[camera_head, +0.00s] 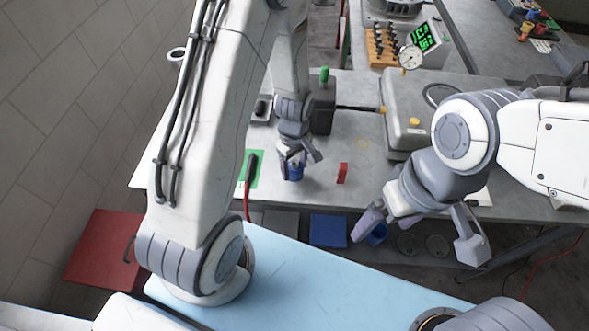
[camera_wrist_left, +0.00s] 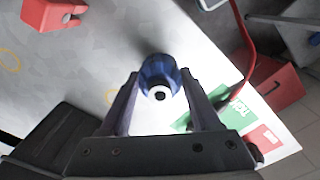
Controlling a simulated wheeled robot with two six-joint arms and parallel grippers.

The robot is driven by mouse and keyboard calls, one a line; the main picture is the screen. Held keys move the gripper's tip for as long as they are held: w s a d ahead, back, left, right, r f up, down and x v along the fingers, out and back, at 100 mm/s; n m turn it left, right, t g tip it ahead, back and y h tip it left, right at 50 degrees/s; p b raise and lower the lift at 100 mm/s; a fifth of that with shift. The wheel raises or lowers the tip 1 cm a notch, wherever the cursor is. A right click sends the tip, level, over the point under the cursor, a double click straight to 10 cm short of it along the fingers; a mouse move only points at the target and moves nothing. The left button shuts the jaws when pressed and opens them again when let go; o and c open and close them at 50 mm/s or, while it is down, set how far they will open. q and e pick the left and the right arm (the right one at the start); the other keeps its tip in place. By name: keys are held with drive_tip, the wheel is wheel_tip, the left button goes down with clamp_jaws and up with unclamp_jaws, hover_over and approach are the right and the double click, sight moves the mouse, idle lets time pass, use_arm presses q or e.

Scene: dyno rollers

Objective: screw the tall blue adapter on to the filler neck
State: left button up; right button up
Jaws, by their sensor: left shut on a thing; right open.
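My left gripper (camera_head: 296,163) is shut on a blue adapter (camera_head: 295,173), above or at the grey bench top. In the left wrist view the blue adapter (camera_wrist_left: 158,74) sits between the two fingers (camera_wrist_left: 160,98), with a pale ring and dark hole facing the camera. I cannot tell if its lower end touches the bench. My right gripper (camera_head: 420,230) is open and empty, in front of the bench edge. A dark canister (camera_head: 322,108) with a green top (camera_head: 324,75) stands just behind my left gripper. I cannot make out the filler neck for certain.
A red block (camera_head: 342,172) stands on the bench right of the adapter. A green card (camera_head: 252,170) and red cable lie left. A grey housing (camera_head: 408,95) with yellow caps stands behind. A blue bin (camera_head: 328,230) and a blue round thing (camera_head: 377,236) are below the front edge.

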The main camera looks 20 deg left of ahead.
use_arm(q)
drive_tip(key=shift+r+p, duration=1.8)
drive_tip(key=shift+r, duration=0.6)
